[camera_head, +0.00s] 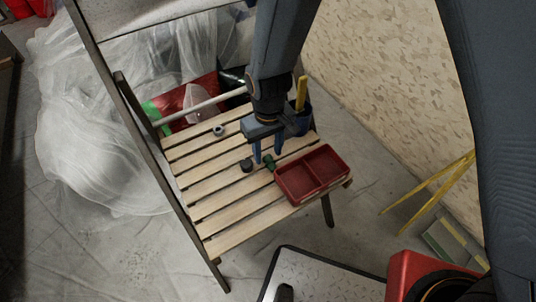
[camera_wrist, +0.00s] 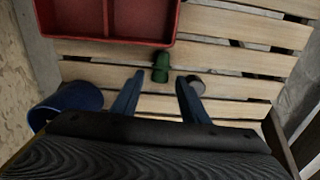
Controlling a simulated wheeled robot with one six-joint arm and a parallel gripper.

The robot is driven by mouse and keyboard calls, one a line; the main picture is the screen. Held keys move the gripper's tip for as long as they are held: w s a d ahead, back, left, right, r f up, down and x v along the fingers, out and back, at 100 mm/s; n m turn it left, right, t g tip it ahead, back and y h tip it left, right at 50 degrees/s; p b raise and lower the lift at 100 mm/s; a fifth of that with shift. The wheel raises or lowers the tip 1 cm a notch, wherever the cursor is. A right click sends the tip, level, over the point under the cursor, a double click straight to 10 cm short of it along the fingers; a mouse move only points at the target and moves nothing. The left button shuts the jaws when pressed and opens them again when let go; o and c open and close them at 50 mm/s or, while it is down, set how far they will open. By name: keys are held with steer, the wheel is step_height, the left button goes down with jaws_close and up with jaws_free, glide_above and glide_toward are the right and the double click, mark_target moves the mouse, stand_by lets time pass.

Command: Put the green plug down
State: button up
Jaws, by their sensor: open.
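The green plug (camera_head: 269,161) rests on the slatted wooden table (camera_head: 222,190), close to the left edge of the red divided tray. In the wrist view the green plug (camera_wrist: 160,68) lies just beyond the fingertips, between their lines and apart from both. My gripper (camera_head: 267,157) points down over the table, and its blue fingers are spread with nothing held between them. It also shows in the wrist view (camera_wrist: 159,82). Whether the fingertips touch the slats cannot be told.
The red tray (camera_head: 312,174) has two compartments. A dark round piece (camera_head: 246,165) and a grey ring-like piece (camera_head: 218,130) stand on the slats. A blue cup (camera_head: 299,122) holding something yellow is at the back right. The table's front left slats are clear.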

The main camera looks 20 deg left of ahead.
mark_target(269, 158)
steer(key=r, duration=0.5)
steer(key=shift+s+d+r+p, duration=0.15)
steer(key=shift+s+r+p, duration=0.1)
steer(key=shift+p, duration=0.1)
steer(key=shift+w+d+r, duration=0.1)
steer(key=shift+d+r, duration=0.05)
steer(key=shift+r, duration=0.05)
steer(key=d+r+m, duration=0.5)
steer(key=d+r, duration=1.2)
steer(key=d, duration=0.3)
steer(key=s+d+r+m, duration=0.2)
steer(key=s+d+r, duration=0.1)
steer(key=s+d, duration=0.2)
steer(key=shift+s+d+r+m+y, duration=0.15)
steer(key=shift+d+r+m+y, duration=0.15)
steer(key=shift+d, duration=0.95)
